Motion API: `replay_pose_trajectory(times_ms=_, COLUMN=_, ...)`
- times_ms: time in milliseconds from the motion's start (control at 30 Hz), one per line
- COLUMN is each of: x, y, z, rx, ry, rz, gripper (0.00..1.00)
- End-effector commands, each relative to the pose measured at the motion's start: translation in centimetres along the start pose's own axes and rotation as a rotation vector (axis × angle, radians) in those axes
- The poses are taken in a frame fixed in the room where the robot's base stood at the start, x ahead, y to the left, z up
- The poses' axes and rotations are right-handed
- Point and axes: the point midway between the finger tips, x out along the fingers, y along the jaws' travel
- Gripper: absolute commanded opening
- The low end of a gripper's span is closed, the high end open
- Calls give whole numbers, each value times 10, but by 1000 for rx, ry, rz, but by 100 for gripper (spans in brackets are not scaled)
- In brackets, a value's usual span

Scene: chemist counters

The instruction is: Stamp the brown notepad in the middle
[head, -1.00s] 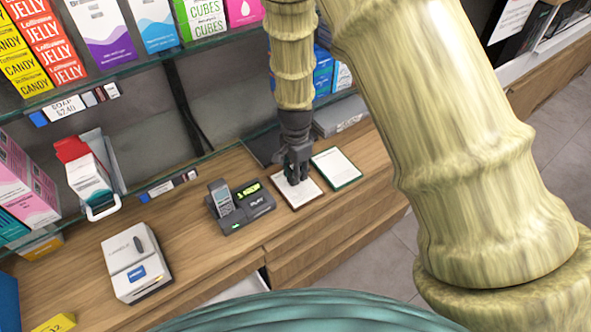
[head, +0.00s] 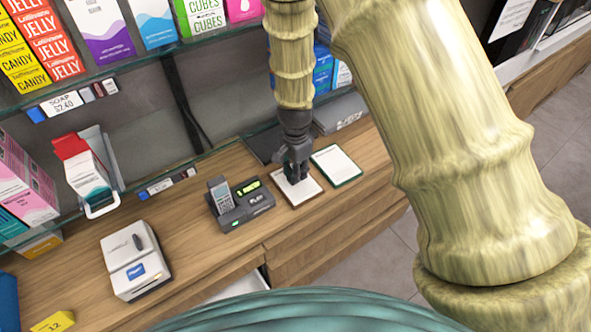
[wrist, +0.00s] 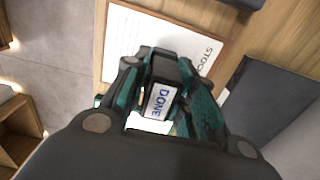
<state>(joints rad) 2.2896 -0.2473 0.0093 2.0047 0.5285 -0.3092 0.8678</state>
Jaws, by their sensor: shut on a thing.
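My gripper (head: 297,174) points down over the brown notepad in the head view. In the wrist view, my gripper (wrist: 160,92) is shut on a dark stamp with a "DONE" label (wrist: 160,102). The brown notepad's page (wrist: 135,42) shows beyond the stamp, and the dark pad (wrist: 262,97) is at the right. The stamp's underside is hidden; I cannot tell whether it touches the page.
A white device (head: 135,262) stands further left. Glass shelves with boxes (head: 185,110) run behind the counter. The counter's front edge (head: 300,240) is close to the notepads.

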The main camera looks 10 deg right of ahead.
Motion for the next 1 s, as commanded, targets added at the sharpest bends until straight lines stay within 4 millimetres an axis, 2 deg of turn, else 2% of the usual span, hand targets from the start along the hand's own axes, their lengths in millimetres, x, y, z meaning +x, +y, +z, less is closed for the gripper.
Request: replay_pose_trajectory(times_ms=1000, x=9, y=0, z=0, rx=0, ry=0, rz=0, gripper=11)
